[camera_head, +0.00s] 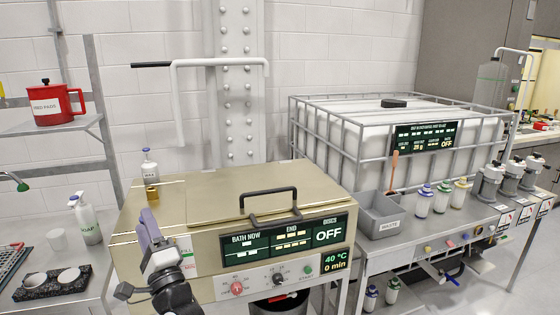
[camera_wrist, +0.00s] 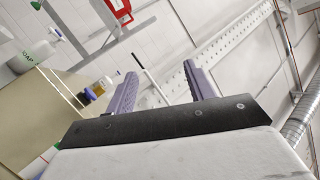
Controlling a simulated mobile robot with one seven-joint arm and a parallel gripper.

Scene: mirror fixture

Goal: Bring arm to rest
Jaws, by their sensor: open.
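My gripper (camera_head: 151,228) shows in the head view in front of the left part of a beige bath unit (camera_head: 220,208). Its purple fingers point upward. In the wrist view my gripper (camera_wrist: 163,86) has its two purple fingers wide apart, with nothing between them but the wall behind. The bath unit has a black lid handle (camera_head: 269,200) and a dark display reading OFF. The lid is closed. A small bottle with amber contents (camera_head: 151,192) stands on the unit just behind my gripper, and it also shows in the wrist view (camera_wrist: 99,88).
A red pot (camera_head: 55,103) sits on the left shelf. At right are a grey bin (camera_head: 385,215), several small bottles and a caged white tank (camera_head: 345,118). Air above the bath unit is clear.

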